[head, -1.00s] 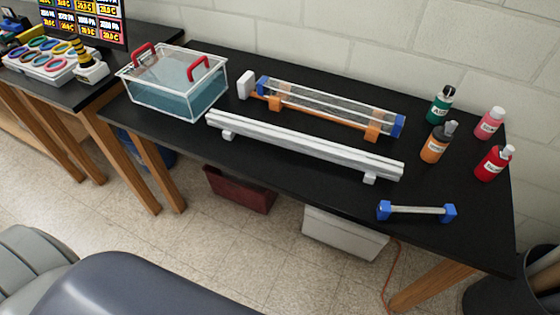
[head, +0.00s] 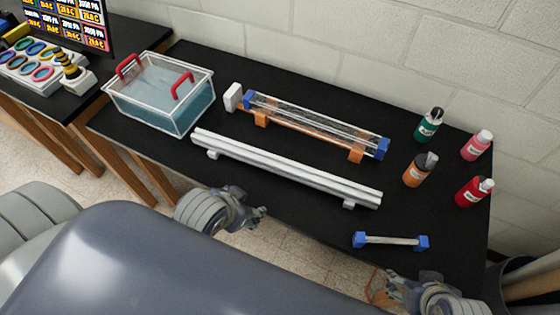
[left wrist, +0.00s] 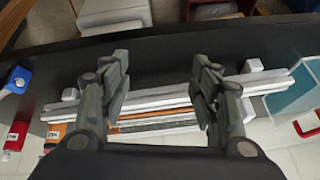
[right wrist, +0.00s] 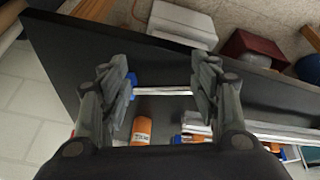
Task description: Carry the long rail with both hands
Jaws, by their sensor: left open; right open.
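The long rail (head: 285,168) is a pale grey grooved bar lying on small white feet along the front of the black table. My left gripper (head: 258,212) is open and empty, just in front of the rail at the table's front edge. In the left wrist view the rail (left wrist: 165,99) shows beyond and between the open fingers (left wrist: 160,75). My right gripper (head: 392,280) is open and empty near the front right edge, beyond the rail's right end. In the right wrist view the rail's end (right wrist: 195,125) shows partly behind a finger of the open gripper (right wrist: 163,80).
A short bar with blue ends (head: 390,241) lies between the rail's right end and my right gripper. Behind the rail are a clear tube assembly on an orange base (head: 310,130) and a water tank with red handles (head: 160,100). Several bottles (head: 418,170) stand at the right.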

